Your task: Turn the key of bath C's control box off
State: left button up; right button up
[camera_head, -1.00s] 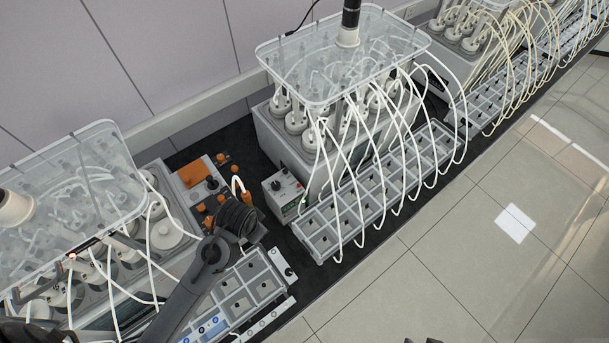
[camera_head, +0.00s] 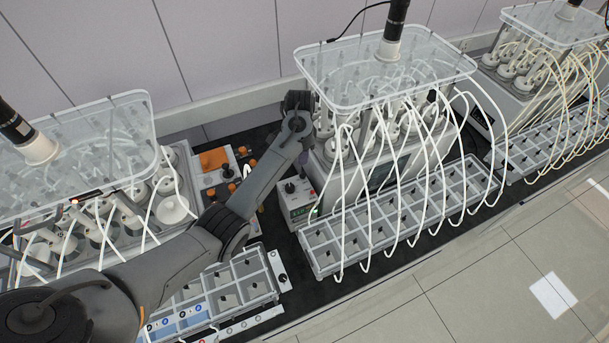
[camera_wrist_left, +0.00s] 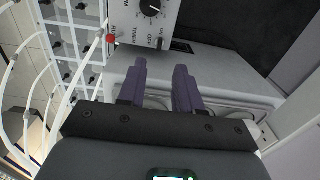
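A small white control box (camera_head: 297,200) with a black knob (camera_head: 290,187) stands at the left end of the middle bath. In the left wrist view the box's panel (camera_wrist_left: 135,25) is at the top edge, upside down, with a black knob, a red part and "TIMER" and "OFF" lettering. My right gripper is not in view.
The middle bath (camera_head: 350,170) carries bottles, white tubes and a clear lid (camera_head: 385,75). A grey compartment tray (camera_head: 320,255) lies in front of it. An orange-capped unit (camera_head: 215,160) is to the left. White tubes hang near the box.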

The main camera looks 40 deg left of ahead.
aim_at(301, 174)
pick_arm(q)
jog(key=f, duration=1)
jog(key=shift+w+f, duration=0.15)
jog(key=shift+w, duration=0.05)
jog(key=shift+c, duration=0.5)
grip_shut()
